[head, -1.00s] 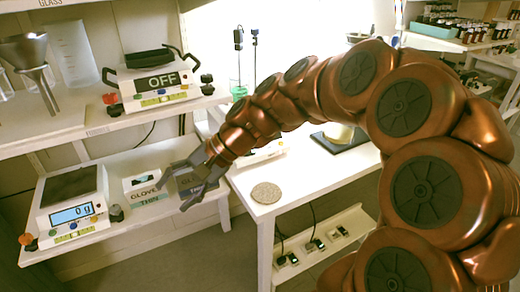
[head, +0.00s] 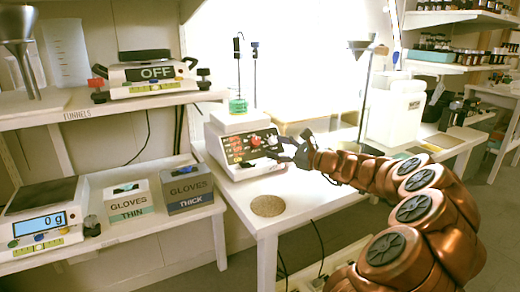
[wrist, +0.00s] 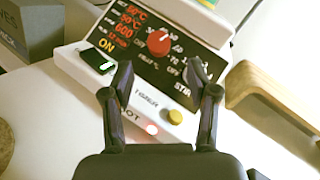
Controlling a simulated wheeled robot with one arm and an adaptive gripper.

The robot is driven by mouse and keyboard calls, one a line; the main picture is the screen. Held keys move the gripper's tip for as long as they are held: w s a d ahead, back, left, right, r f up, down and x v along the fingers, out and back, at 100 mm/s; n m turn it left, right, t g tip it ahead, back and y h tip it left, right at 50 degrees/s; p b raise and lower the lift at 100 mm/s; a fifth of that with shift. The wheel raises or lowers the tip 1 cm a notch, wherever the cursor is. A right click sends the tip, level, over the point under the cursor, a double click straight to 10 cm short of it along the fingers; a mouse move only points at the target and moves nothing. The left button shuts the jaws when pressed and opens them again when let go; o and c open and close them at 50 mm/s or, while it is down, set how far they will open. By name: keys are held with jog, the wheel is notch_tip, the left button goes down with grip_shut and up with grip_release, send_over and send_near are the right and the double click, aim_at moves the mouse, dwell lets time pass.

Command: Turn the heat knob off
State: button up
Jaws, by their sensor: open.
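The hot plate stirrer (head: 243,143) stands on the white table, with a black front panel and red digits. A red knob (head: 255,141), apparently the heat knob, is on the panel; in the wrist view it (wrist: 159,42) sits beyond my fingertips, ringed by small markings. I cannot read its exact setting. My gripper (head: 284,150) is at the panel's right side. In the wrist view my gripper (wrist: 160,70) is open, with nothing between its fingers. The right finger partly hides the panel by the STIR label.
A green ON switch (wrist: 98,61) and a yellow button (wrist: 175,116) are on the stirrer. A green-liquid beaker (head: 238,105) stands on top. A round cork mat (head: 268,206) lies in front. A wooden tray (wrist: 270,105) is to the right. Glove boxes (head: 188,188) stand left.

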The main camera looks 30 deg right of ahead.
aim_at(258, 142)
jog(key=b+x, duration=0.1)
jog(key=x, duration=0.4)
jog(key=shift+a+f, duration=0.1)
jog(key=shift+a, duration=0.05)
jog(key=shift+x, duration=0.85)
grip_shut()
